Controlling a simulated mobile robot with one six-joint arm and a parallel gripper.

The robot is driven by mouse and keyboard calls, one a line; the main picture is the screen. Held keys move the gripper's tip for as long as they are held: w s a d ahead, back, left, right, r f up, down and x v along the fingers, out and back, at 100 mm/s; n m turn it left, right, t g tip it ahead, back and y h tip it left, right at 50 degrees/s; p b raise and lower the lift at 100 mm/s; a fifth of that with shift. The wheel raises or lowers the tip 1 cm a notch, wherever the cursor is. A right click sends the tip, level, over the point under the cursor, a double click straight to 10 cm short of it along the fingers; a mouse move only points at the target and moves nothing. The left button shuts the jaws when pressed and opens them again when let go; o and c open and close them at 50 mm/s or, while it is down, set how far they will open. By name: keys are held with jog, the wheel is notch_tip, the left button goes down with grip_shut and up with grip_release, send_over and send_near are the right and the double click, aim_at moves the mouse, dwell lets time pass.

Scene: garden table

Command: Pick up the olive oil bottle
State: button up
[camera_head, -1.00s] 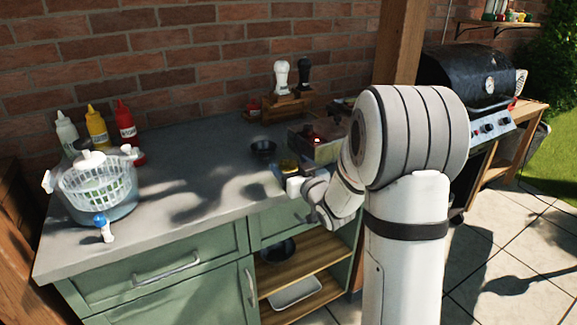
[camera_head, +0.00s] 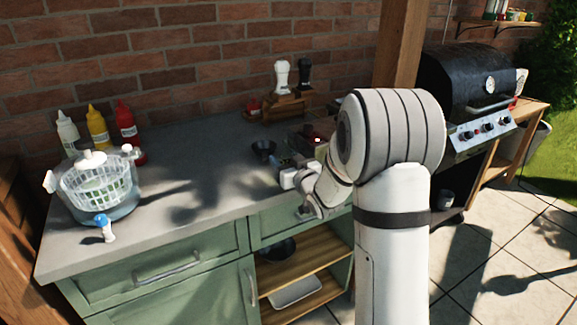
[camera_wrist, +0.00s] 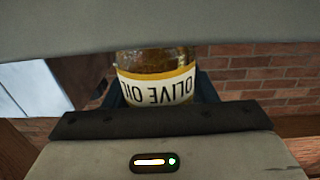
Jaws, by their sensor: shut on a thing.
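The olive oil bottle (camera_wrist: 155,88) shows in the wrist view with golden oil and a white label with a yellow border. The label reads upside down there. The bottle is hard to make out in that view. I cannot tell whether its base touches the counter.
A small dark bowl (camera_head: 263,149) stands just behind my gripper. A salad spinner (camera_head: 97,185), sauce bottles (camera_head: 97,128) and two grinders on a wooden stand (camera_head: 285,108) are on the counter. The counter's middle is clear.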

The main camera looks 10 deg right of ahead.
jog(key=c, duration=0.3)
jog(key=shift+c, duration=0.4)
jog(key=shift+r, duration=0.15)
